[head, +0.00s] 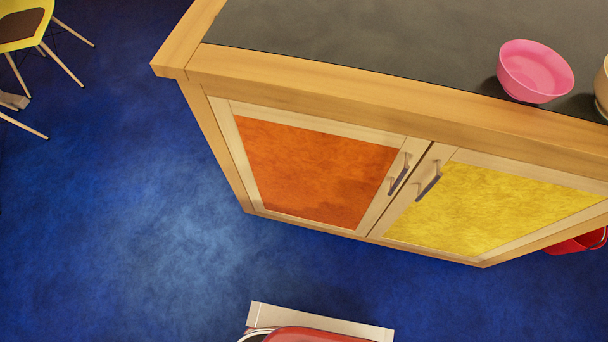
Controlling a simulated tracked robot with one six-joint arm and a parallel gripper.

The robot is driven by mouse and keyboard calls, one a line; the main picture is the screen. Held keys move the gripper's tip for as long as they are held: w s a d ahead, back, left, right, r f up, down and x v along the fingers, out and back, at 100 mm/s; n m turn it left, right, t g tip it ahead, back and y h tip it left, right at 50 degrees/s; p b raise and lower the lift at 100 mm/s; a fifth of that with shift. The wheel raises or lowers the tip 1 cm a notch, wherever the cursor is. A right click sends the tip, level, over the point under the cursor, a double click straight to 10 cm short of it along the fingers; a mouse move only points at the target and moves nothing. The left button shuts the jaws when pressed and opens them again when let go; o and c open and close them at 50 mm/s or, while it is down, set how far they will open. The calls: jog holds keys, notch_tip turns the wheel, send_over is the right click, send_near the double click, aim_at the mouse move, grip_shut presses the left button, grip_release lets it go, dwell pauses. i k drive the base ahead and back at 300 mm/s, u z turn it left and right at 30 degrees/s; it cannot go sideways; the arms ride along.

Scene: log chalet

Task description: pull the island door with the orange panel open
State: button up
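The island door with the orange panel (310,165) is on the left half of the island's front in the head view. It looks shut, level with the door beside it. Its dark bar handle (399,174) stands upright on the light wood frame at the door's right edge. The door with the yellow panel (500,208) is to its right and also looks shut; its handle (429,181) is close beside the first handle. My gripper is not in view.
The island's grey top (400,38) overhangs the doors with a thick wooden edge. A pink bowl (534,75) stands on it near the edge. A yellow chair (24,24) stands far left.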

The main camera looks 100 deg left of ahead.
aim_at(327, 173)
jog(key=u, duration=3.25)
jog(key=k, duration=0.45)
jog(key=u, duration=0.15)
jog(key=i, duration=0.3)
